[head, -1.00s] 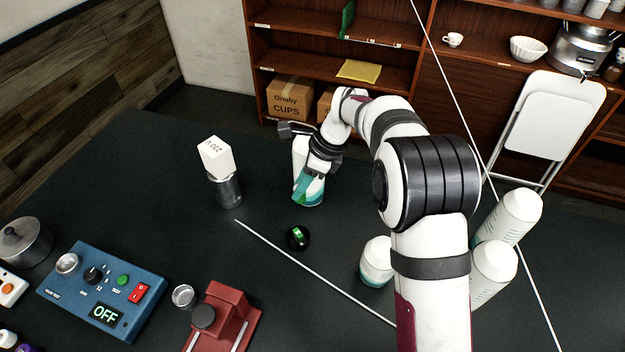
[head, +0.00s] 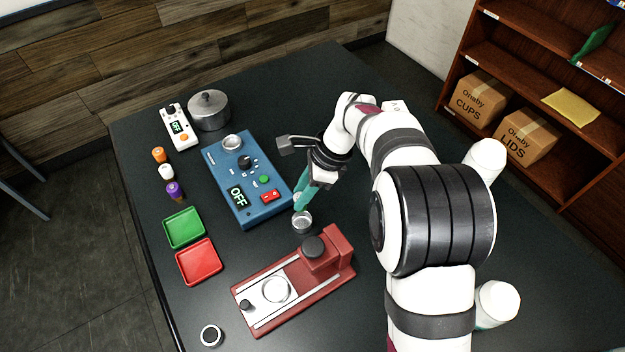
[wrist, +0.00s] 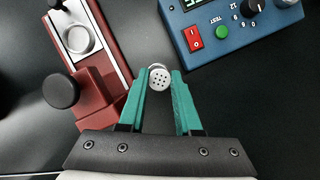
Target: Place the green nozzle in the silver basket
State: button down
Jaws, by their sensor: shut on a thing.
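My gripper (wrist: 160,80) is shut on a small pale round piece with dark holes, which I take for the nozzle (wrist: 159,79). Its face looks whitish here, and any green on it does not show apart from the teal fingers. In the head view my gripper (head: 299,204) points down just above the silver basket (head: 302,223), a small open metal cup on the dark table. In the wrist view only a thin arc of the basket's rim shows behind the nozzle. I cannot tell whether the nozzle touches the basket.
A red stand (head: 326,284) is close below the basket, and a blue test box (head: 240,190) showing OFF is to its left. Green (head: 184,228) and red (head: 199,262) trays and a metal pot (head: 209,111) are farther left.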

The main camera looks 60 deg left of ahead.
send_over(304, 224)
notch_tip(304, 224, down, 8)
jog(key=shift+r, duration=0.15)
jog(key=c, duration=0.5)
grip_release()
notch_tip(304, 224, up, 7)
dwell(0.4)
